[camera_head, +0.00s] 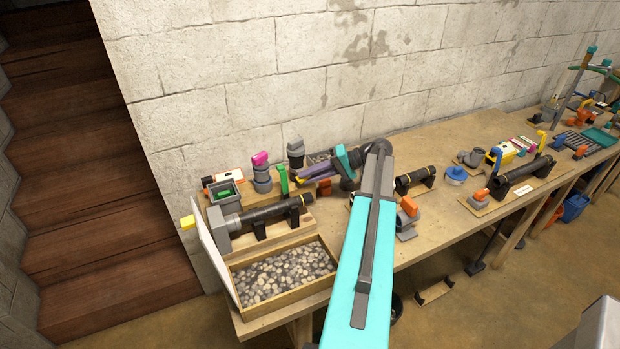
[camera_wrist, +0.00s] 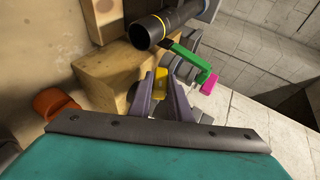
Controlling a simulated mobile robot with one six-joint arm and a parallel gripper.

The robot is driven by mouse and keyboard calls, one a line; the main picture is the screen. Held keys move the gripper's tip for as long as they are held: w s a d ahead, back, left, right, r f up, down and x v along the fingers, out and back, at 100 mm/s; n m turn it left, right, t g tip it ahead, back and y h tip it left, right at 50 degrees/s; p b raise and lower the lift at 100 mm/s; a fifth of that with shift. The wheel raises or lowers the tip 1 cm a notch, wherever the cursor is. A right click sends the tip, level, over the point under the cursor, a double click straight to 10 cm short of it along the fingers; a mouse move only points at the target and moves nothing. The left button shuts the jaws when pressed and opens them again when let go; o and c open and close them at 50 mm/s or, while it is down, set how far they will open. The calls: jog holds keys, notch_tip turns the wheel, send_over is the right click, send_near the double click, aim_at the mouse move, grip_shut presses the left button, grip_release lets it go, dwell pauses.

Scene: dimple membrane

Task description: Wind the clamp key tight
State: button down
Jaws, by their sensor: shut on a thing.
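My gripper (camera_wrist: 163,80) is shut on a small yellow piece, which I take to be the clamp key (camera_wrist: 161,75); only part of it shows between the purple-grey fingers. In the head view my gripper (camera_head: 300,179) is at the back of the bench, its fingers pointing left, and the yellow piece cannot be made out there. A green bracket (camera_wrist: 207,68) stands just beyond the fingertips in the wrist view; it also shows upright in the head view (camera_head: 283,179). How far the key is turned cannot be told.
A black pipe with a yellow ring (camera_wrist: 165,22) lies close by; in the head view the pipe (camera_head: 270,211) rests on supports. A pink-topped grey fitting (camera_head: 261,174) stands behind it. An orange part (camera_wrist: 53,103) is nearby. A pebble-filled box (camera_head: 283,275) occupies the front left.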

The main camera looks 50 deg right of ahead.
jog(key=shift+d+f+m+t+y+b, duration=0.1)
jog(key=shift+f+m+t+y+b, duration=0.3)
jog(key=shift+y, duration=0.3)
jog(key=shift+r, duration=0.2)
jog(key=c, duration=1.6)
grip_release()
jog(key=shift+c, duration=0.2)
jog(key=shift+s, duration=0.1)
jog(key=v, duration=0.7)
jog(key=shift+s+d, duration=0.15)
jog(key=shift+d, duration=0.05)
